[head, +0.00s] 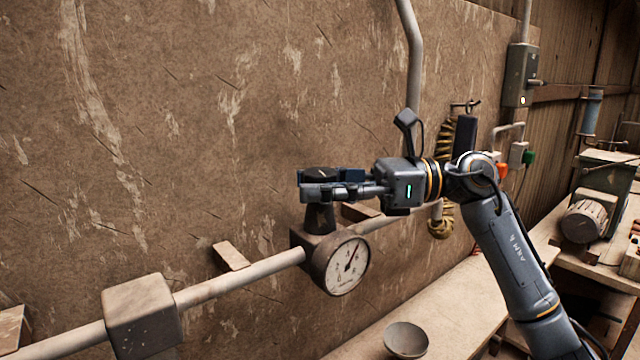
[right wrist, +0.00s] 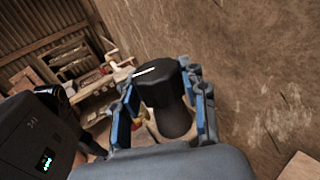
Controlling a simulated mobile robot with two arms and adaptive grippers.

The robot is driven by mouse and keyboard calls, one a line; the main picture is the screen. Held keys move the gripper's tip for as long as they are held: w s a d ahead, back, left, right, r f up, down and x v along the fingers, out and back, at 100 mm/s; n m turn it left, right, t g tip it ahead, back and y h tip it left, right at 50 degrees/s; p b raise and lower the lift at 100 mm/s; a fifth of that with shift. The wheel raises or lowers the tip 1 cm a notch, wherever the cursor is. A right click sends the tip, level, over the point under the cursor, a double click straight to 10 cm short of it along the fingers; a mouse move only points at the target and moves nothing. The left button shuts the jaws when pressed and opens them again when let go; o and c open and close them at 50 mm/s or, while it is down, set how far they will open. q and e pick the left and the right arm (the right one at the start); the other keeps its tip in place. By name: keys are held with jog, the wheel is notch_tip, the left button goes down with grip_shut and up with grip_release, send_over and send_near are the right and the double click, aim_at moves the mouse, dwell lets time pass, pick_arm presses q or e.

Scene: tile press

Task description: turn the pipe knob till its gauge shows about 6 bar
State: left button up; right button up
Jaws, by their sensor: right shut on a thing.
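The pipe knob is black with a white pointer line and shows in the right wrist view (right wrist: 158,82). It sits on top of the valve body on the pipe (head: 245,276). The round gauge (head: 348,266) faces out below the knob, with a dark needle pointing up and slightly right; its numbers are too small to read. My right gripper (head: 318,186) reaches in from the right and is shut on the knob, with one blue-padded finger on each side in the right wrist view (right wrist: 166,100). The fingers hide much of the knob in the head view. My left gripper is not in view.
A square junction block (head: 142,315) sits on the pipe at the lower left. A bowl (head: 406,339) stands on the bench (head: 450,310) below. A coiled hose hangs behind my right arm. A machine (head: 600,190) stands at the far right. The wall is close behind the pipe.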

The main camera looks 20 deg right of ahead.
jog(key=shift+f+m+t, duration=0.1)
jog(key=shift+m+t, duration=0.2)
jog(key=shift+t, duration=0.2)
jog(key=shift+t+b, duration=0.3)
jog(key=shift+b, duration=0.05)
jog(key=shift+m+t+h, duration=0.5)
jog(key=shift+m+t, duration=0.4)
jog(key=shift+t, duration=0.1)
jog(key=m+t+h, duration=0.2)
jog(key=m+t, duration=0.1)
jog(key=t, duration=0.1)
jog(key=shift+t+h, duration=0.3)
jog(key=shift+h, duration=0.1)
jog(key=shift+m+t+h, duration=1)
jog(key=shift+m, duration=0.1)
jog(key=o, duration=1.2)
jog(key=shift+c, duration=0.2)
